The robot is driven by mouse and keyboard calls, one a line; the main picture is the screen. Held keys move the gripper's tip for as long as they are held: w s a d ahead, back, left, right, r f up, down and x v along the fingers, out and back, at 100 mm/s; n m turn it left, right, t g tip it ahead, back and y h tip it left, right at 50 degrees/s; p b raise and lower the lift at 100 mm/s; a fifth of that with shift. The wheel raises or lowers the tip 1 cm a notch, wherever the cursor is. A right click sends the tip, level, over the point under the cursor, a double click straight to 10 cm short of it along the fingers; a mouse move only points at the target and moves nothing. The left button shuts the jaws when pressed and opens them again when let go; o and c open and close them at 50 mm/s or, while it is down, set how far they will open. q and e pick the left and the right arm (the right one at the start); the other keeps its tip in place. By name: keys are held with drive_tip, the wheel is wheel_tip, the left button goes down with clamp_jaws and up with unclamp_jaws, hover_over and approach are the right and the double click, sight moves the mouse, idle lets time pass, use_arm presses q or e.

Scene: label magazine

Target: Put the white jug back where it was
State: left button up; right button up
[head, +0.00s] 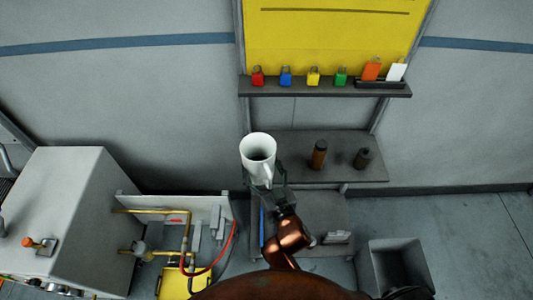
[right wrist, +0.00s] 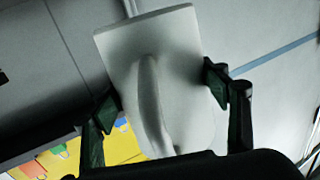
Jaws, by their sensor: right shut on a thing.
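The white jug (head: 258,150) is upright in the head view, its open top facing up and its handle toward me. My right gripper (head: 266,182) is shut on it and holds it in front of the left end of the middle shelf (head: 345,172). The right wrist view shows the jug (right wrist: 155,75) between the two dark fingers of my right gripper (right wrist: 168,108), with the handle facing the camera. Whether the jug touches the shelf is hard to tell. My left gripper is not in view.
A brown bottle (head: 319,155) and a dark, shorter bottle (head: 363,158) stand on the middle shelf. Several coloured padlocks, including a red one (head: 257,77), line the upper ledge (head: 300,89). A grey open bin (head: 395,265) stands at right. Pipes and a grey cabinet (head: 70,215) are at left.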

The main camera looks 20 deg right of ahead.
sight(267, 151)
drive_tip(key=shift+w+r, duration=0.25)
drive_tip(key=shift+w, duration=0.15)
drive_tip(key=w+d+f, duration=0.1)
drive_tip(key=w, duration=0.1)
drive_tip(key=w+d+f+b, duration=0.1)
drive_tip(key=w+d, duration=0.1)
drive_tip(key=w, duration=0.1)
drive_tip(key=w+d+f+b, duration=0.1)
drive_tip(key=w+f, duration=0.1)
drive_tip(key=shift+w+d+f, duration=0.1)
drive_tip(key=shift+w+d, duration=0.05)
drive_tip(key=shift+d, duration=0.2)
drive_tip(key=w+d+f+b, duration=0.1)
drive_tip(key=f, duration=0.2)
drive_tip(key=w+d+f+b, duration=0.1)
drive_tip(key=f+b, duration=0.1)
drive_tip(key=f, duration=0.1)
drive_tip(key=w+d+f+b, duration=0.1)
drive_tip(key=w+f, duration=0.1)
drive_tip(key=f, duration=0.1)
drive_tip(key=shift+r, duration=0.15)
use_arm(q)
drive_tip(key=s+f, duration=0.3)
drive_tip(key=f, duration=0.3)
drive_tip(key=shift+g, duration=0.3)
use_arm(e)
drive_tip(key=o, duration=1.8)
drive_tip(key=shift+s+f, duration=0.1)
drive_tip(key=shift+f, duration=0.1)
